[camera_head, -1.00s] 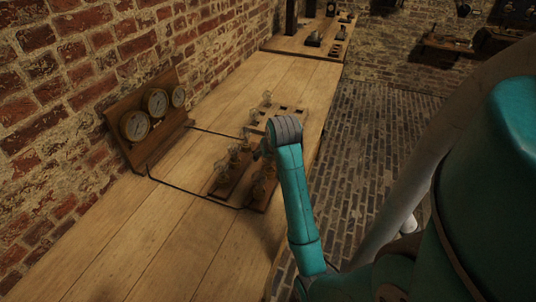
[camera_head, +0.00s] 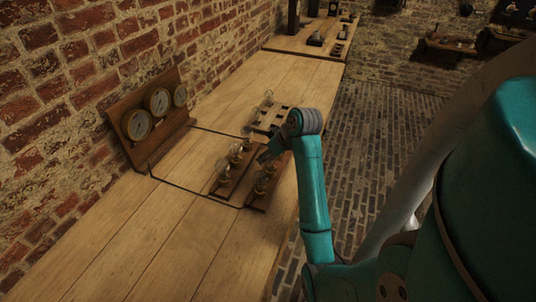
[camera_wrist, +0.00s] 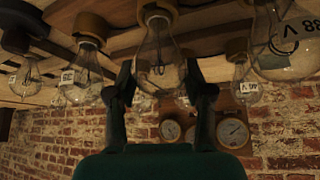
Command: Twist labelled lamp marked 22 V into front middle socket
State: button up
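Clear glass lamps stand in brass sockets on two wooden strips; on the near strip (camera_head: 257,207) a lamp (camera_head: 261,185) stands at the lower end. My gripper (camera_head: 266,154) is beside the lamps at that strip's upper part. In the inverted wrist view, my gripper (camera_wrist: 159,80) has its two dark fingers apart, either side of a clear lamp (camera_wrist: 157,62) seated in a brass socket (camera_wrist: 157,12). The fingers look clear of the glass. No label shows on this lamp. A lamp at left (camera_wrist: 80,77) has a label I cannot read surely.
A lamp marked 88 V (camera_wrist: 285,40) and one marked 44 V (camera_wrist: 243,82) stand at right in the wrist view. A slotted rack (camera_head: 262,128) with a lamp (camera_head: 268,97) lies beyond. A gauge board (camera_head: 152,118) stands by the wall. The near bench top is clear.

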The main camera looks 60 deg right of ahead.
jog(key=c, duration=0.4)
jog(key=m+h, duration=0.1)
jog(key=m, duration=0.2)
jog(key=shift+d+g+h, duration=0.1)
jog(key=shift+g+h, duration=0.2)
jog(key=shift+g, duration=0.1)
jog(key=m, duration=0.1)
jog(key=m+g+h, duration=0.1)
jog(key=m, duration=0.1)
jog(key=shift+s+d, duration=0.15)
jog(key=shift+d, duration=0.05)
jog(key=shift+m, duration=0.3)
jog(key=m+g+h, duration=0.1)
jog(key=m, duration=0.1)
jog(key=shift+s+m, duration=0.1)
jog(key=shift+m, duration=0.2)
jog(key=m+g, duration=0.1)
jog(key=m+h, duration=0.1)
jog(key=shift+s+d+m+g, duration=0.15)
jog(key=shift+s+m+g, duration=0.1)
jog(key=shift+m+g, duration=0.15)
jog(key=o, duration=1.1)
jog(key=shift+c, duration=0.2)
